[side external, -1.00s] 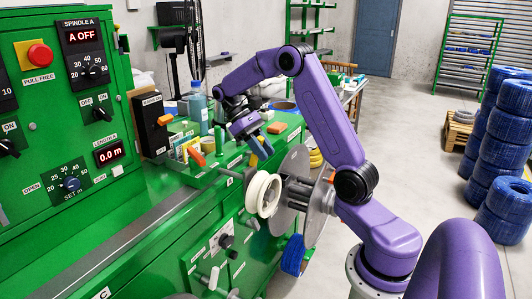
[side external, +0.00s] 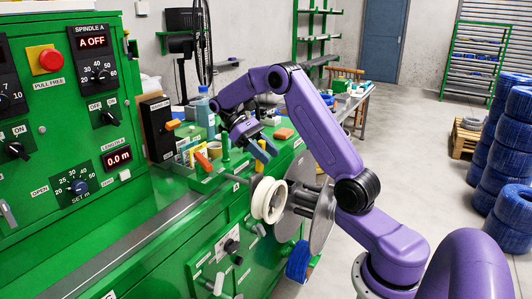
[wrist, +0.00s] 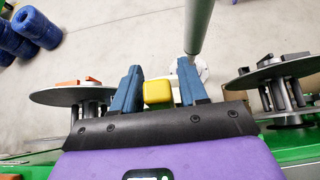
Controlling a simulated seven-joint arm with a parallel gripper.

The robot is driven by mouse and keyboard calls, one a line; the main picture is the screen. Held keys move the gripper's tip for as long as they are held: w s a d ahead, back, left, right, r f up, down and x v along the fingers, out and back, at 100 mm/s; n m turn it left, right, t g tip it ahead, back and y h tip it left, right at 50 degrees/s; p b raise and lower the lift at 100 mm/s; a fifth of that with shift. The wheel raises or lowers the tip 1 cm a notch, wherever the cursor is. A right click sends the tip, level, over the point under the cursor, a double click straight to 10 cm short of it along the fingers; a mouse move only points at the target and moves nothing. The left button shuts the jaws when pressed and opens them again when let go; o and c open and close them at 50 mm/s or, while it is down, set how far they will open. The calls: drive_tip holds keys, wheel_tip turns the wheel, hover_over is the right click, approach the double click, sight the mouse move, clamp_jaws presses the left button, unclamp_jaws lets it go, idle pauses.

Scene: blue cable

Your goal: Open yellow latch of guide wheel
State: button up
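My gripper (side external: 264,150) is above and slightly left of the white wheel (side external: 268,200) in the side view. In the wrist view my gripper (wrist: 158,82) is open, its two blue fingers apart. A yellow block (wrist: 157,92), which looks like the latch, shows in the gap between them. It appears nearer the left finger; I cannot tell its depth or whether anything touches. A grey-green rod (wrist: 198,28) stands at the right fingertip. A white round part (wrist: 204,70) is partly hidden behind that finger.
Grey reel discs (side external: 310,212) stand right of the white wheel, with a blue cable coil (side external: 298,260) below. The wrist view has a disc on the left (wrist: 70,95) and another on the right (wrist: 275,68). The green machine (side external: 70,230) fills the left side. Bottles and small items crowd the bench.

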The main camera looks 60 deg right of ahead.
drive_tip(key=shift+s, duration=0.1)
idle(0.3)
drive_tip(key=t, duration=0.1)
drive_tip(key=s+t, duration=0.1)
drive_tip(key=shift+s+f+t, duration=0.2)
drive_tip(key=shift+f+t, duration=0.1)
drive_tip(key=shift+t, duration=0.1)
drive_tip(key=t, duration=0.1)
drive_tip(key=s+f+t, duration=0.1)
drive_tip(key=t, duration=0.1)
drive_tip(key=shift+s+f+t, duration=0.25)
drive_tip(key=shift+t, duration=0.05)
drive_tip(key=v, duration=1.7)
drive_tip(key=shift+w+r, duration=0.15)
drive_tip(key=shift+w, duration=0.05)
